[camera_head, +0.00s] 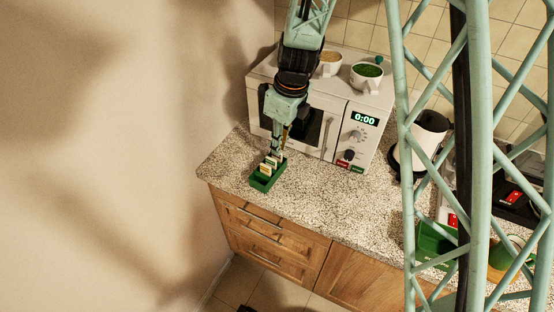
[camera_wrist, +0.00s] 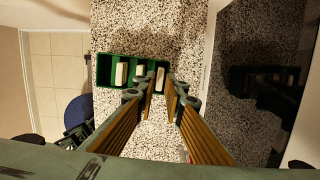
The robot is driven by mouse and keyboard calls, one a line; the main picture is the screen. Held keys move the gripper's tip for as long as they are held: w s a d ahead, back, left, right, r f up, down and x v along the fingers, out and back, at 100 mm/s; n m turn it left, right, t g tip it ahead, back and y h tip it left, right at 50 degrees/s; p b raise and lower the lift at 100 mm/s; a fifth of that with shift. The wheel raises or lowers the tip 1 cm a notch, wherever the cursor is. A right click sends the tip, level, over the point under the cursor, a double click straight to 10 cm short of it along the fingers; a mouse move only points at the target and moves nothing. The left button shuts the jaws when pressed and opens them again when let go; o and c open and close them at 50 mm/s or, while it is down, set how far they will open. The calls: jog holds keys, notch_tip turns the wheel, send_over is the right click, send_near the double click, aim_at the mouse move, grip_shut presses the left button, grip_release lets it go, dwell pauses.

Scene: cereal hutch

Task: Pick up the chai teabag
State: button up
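A small green box (camera_head: 263,184) with compartments stands on the counter near its left end, holding several upright pale teabags (camera_head: 266,168). I cannot read their labels, so I cannot tell which is chai. In the wrist view, the box (camera_wrist: 104,72) shows at upper left with pale teabags (camera_wrist: 121,74) in separate compartments. My gripper (camera_head: 274,153) points down close over the back of the box. In the wrist view, its yellow-padded fingers (camera_wrist: 162,82) are apart, with the rightmost teabag (camera_wrist: 160,77) seen between their tips. I cannot tell whether they touch it.
A white microwave (camera_head: 312,122) stands right behind the box, with two cups (camera_head: 367,76) on top. A white kettle (camera_head: 429,139) stands further right, partly behind my lattice column. The speckled counter (camera_head: 300,195) is clear right of the box.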

jog(key=shift+a+f, duration=0.15)
jog(key=shift+f, duration=1)
jog(key=shift+c, duration=0.4)
jog(key=shift+c, duration=0.9)
jog(key=shift+w+r, duration=0.1)
jog(key=shift+r, duration=0.05)
notch_tip(320, 180, up, 10)
jog(key=p, duration=0.1)
